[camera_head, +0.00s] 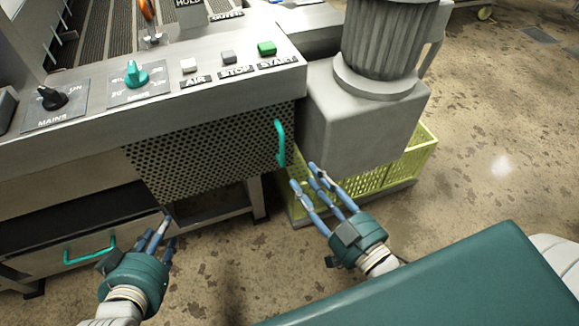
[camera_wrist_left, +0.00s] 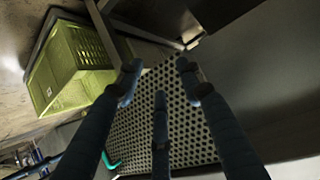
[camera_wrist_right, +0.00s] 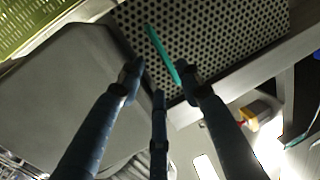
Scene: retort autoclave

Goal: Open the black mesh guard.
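The black mesh guard (camera_head: 205,155) is a perforated dark panel on the machine's front, below the control panel, and looks closed. Its teal handle (camera_head: 280,143) stands upright at the guard's right end. My right gripper (camera_head: 307,177) is open and empty, just below and right of the handle. In the right wrist view the handle (camera_wrist_right: 163,52) lies ahead of the fingertips, apart from them or nearly so. My left gripper (camera_head: 163,228) is open and empty, below the guard's left part. The left wrist view shows the mesh (camera_wrist_left: 185,135) beyond its fingers.
A grey motor housing (camera_head: 365,115) stands right of the guard, close to my right gripper. A yellow-green crate (camera_head: 425,150) is on the floor beneath it. A drawer with a teal handle (camera_head: 90,250) is at lower left. Floor in front is clear.

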